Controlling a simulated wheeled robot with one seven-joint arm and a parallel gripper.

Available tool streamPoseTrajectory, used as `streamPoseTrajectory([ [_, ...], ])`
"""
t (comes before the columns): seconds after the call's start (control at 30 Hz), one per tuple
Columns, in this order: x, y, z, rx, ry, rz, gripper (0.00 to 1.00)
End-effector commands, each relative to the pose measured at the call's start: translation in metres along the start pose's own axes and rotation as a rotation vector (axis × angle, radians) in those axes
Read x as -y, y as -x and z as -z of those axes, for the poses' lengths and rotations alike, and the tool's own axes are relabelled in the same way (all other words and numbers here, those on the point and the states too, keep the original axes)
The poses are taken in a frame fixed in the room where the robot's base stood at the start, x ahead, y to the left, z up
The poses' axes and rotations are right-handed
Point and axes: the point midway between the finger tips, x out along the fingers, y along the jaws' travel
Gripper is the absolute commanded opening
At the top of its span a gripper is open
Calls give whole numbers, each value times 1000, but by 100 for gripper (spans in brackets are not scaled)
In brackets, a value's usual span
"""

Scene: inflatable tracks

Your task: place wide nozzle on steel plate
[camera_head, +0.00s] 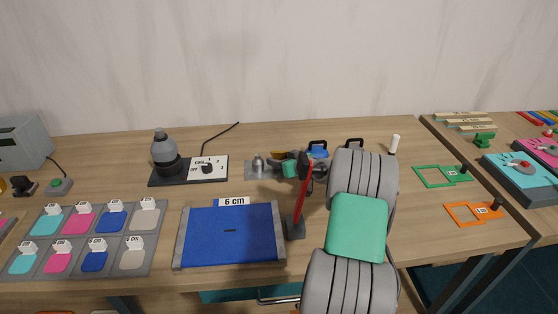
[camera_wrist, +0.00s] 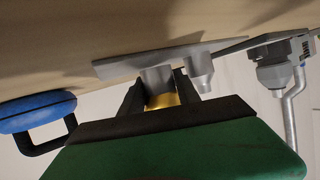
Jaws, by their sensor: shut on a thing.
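My gripper (camera_wrist: 160,92) has its black fingers closed around a wide nozzle (camera_wrist: 157,79), a grey cylinder with a gold part between the fingers. The nozzle is at the steel plate (camera_wrist: 120,68), a thin grey slab on the table; I cannot tell whether the two touch. A narrower grey nozzle (camera_wrist: 201,80) stands on the plate beside it. In the head view, the steel plate (camera_head: 251,174) lies in the middle of the table, with a grey nozzle (camera_head: 258,164) on it. My gripper (camera_head: 291,168) is at its right side, and my arm partly hides that area.
A grey device (camera_head: 164,150) stands on a dark base left of the plate. A blue mat (camera_head: 231,234) and a red upright tool (camera_head: 304,195) are nearer. A blue object with a black handle (camera_head: 318,150) is behind the gripper. Green and orange frames lie to the right.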

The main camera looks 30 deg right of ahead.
Motion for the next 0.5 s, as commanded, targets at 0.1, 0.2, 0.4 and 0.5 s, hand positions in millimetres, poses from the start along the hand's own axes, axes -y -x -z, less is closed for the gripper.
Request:
streamPoseTrajectory([
  [0.1, 0, -2, -4, 0, 0, 0, 0],
  [0.2, 0, -1, -3, 0, 0, 0, 43],
  [0.4, 0, -1, -3, 1, -1, 0, 49],
  [0.5, 0, -1, -3, 1, -1, 0, 49],
])
